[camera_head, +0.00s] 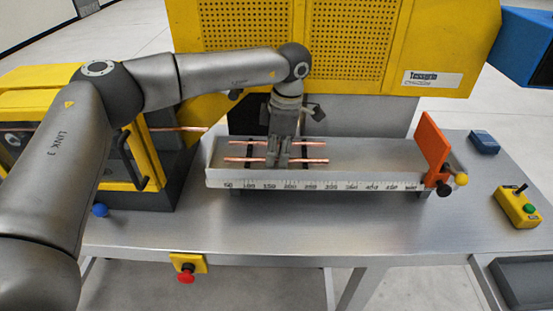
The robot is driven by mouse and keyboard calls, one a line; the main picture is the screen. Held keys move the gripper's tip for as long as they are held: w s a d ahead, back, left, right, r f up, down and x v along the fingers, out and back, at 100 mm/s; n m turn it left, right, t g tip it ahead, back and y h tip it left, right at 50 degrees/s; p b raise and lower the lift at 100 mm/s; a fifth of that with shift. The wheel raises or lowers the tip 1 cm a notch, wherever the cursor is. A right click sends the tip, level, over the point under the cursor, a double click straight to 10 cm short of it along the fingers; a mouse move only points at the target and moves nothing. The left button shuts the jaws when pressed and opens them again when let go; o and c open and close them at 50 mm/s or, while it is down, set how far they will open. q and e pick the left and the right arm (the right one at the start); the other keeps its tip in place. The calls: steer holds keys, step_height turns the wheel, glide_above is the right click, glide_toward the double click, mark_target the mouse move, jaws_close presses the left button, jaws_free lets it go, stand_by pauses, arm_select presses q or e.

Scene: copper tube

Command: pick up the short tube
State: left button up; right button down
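Two copper tubes lie across the measuring tray (375,165), roughly parallel: a back tube (313,143) and a front tube (241,159). My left gripper (283,158) points down over the tray, at the middle of the tubes. Its fingers overlap the tubes in this view. I cannot tell whether they are open or closed on a tube. My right gripper is not in view.
An orange stop plate (432,146) stands at the tray's right end. Another copper tube (179,128) sticks out of the yellow machine at left. A yellow control box (517,208) and a blue box (484,142) sit on the right. The table front (300,230) is clear.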

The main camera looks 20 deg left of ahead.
arm_select(q)
jaws_close()
